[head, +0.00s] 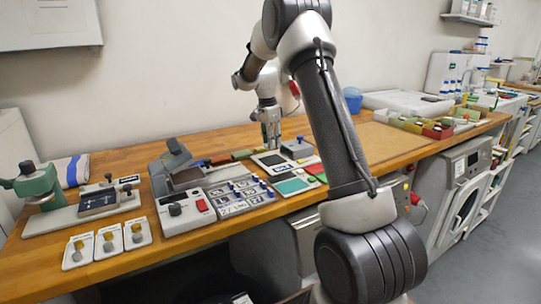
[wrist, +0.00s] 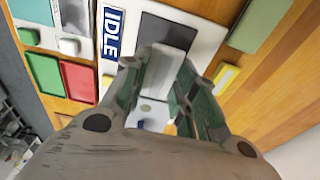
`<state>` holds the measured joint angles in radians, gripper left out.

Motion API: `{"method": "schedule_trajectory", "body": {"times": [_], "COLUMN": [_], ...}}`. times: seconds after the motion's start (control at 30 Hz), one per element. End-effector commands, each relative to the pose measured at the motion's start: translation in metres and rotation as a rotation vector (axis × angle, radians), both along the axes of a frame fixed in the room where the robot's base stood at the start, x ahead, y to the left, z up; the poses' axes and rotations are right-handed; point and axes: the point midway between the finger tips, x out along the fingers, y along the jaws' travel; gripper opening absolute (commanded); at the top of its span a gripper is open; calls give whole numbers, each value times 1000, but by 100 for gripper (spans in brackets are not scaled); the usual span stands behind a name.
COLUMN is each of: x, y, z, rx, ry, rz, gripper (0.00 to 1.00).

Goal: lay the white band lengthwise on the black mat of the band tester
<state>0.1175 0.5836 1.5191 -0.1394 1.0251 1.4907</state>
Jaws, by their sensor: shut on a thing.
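The band tester (wrist: 210,40) is a white unit with a blue "IDLE" label, seen in the wrist view beside and beyond my gripper (wrist: 167,92). Its black mat (wrist: 183,31) shows as a dark rectangle just past the fingertips. My gripper is shut on the white band (wrist: 170,62), a pale strip between the fingers; its lower part is hard to tell from the white surface behind. In the head view my gripper (head: 271,138) points down at the tester's back side, and the mat (head: 272,160) shows in front of it. The band cannot be made out there.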

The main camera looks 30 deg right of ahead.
Motion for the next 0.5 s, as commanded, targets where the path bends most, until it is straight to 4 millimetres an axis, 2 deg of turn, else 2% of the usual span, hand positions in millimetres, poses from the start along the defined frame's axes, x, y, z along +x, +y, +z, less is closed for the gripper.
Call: {"method": "schedule_trajectory", "body": {"times": [0.3, 0.5], "x": [-1, 0], "y": [0, 0], "z": [-48, -52], "rx": [0, 0], "ry": [3, 0], "rz": [0, 0], "gripper": [16, 16]}}
